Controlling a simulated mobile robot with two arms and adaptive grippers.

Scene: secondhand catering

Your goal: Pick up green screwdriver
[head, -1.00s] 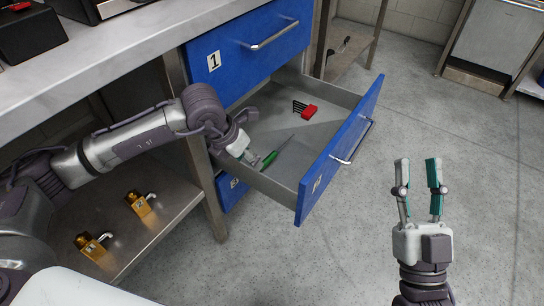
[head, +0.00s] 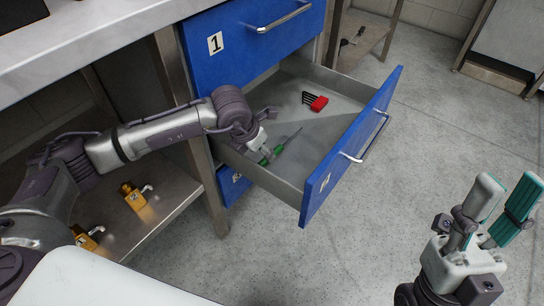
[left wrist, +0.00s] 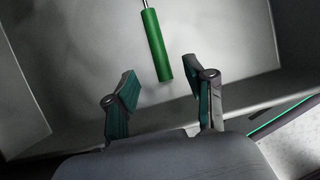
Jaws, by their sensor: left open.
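The green screwdriver (head: 279,149) lies in the open drawer, its thin shaft pointing to the back right. In the left wrist view its green handle (left wrist: 154,45) lies ahead, with the handle's end close to the gap between my fingertips. My left gripper (head: 264,157) reaches over the drawer's near left side, beside the handle. It also shows in the left wrist view (left wrist: 160,82), with its fingers apart and nothing held. My right gripper (head: 504,194) is open and empty over the floor at the right.
The grey drawer (head: 340,92) has a blue front (head: 349,150) with a metal handle. A red holder with black keys (head: 318,103) lies inside it. Yellow padlocks (head: 134,197) sit on the lower shelf at left. The floor (head: 430,150) at right is clear.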

